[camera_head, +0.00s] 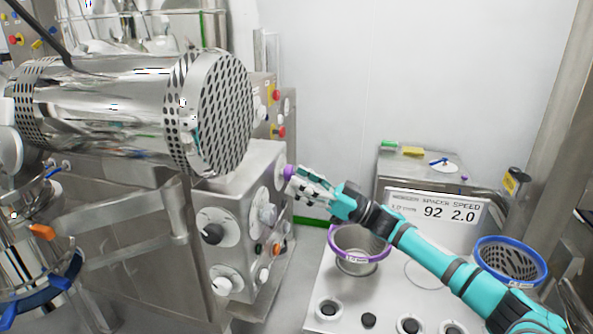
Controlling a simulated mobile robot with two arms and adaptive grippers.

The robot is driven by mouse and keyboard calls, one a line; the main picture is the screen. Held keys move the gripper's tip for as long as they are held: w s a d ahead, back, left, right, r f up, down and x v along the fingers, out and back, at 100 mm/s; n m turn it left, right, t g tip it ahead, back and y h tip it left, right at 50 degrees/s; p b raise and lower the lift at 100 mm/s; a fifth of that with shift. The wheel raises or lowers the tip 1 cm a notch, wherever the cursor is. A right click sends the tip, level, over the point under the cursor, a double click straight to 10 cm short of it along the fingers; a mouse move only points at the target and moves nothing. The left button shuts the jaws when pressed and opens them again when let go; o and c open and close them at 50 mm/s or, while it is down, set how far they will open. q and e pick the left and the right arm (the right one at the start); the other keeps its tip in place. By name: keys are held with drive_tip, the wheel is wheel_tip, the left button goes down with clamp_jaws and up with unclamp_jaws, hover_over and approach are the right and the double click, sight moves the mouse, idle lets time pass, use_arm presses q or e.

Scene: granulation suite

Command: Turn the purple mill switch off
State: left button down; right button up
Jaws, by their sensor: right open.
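A small purple switch (287,172) sits on the side of the steel control box, at its upper right edge. My right gripper (297,184) is open, with its fingertips right at the purple switch. I cannot tell whether the fingers touch it or sit around it. The gripper partly covers the switch, so its setting does not show. My turquoise right arm reaches in from the lower right. My left gripper is not in view.
The steel control box (232,192) carries several other knobs below the switch. A large perforated steel drum (222,110) hangs above it. A purple-rimmed bowl (358,252), a blue-rimmed basket (511,262) and a display reading 92 and 2.0 (436,212) stand at the right.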

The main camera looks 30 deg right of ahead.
drive_tip(key=shift+x, duration=0.85)
drive_tip(key=shift+c, duration=0.4)
drive_tip(key=c, duration=1.1)
drive_tip(key=shift+o, duration=0.2)
drive_tip(key=shift+w+d+r+n+g+y+b, duration=0.2)
drive_tip(key=shift+n+g+b, duration=1.25)
drive_tip(key=shift+n, duration=2.3)
drive_tip(key=shift+d+r+n+g+y+b, duration=0.2)
drive_tip(key=shift+n+g+b, duration=1.2)
drive_tip(key=shift+n, duration=2.4)
drive_tip(key=shift+w+a+n+g+y+b, duration=0.1)
drive_tip(key=shift+n+g+y+b, duration=0.2)
drive_tip(key=shift+n+g+b, duration=2.3)
drive_tip(key=n+t+p, duration=0.1)
drive_tip(key=n+p, duration=0.1)
drive_tip(key=p, duration=0.1)
drive_tip(key=shift+n+t, duration=0.25)
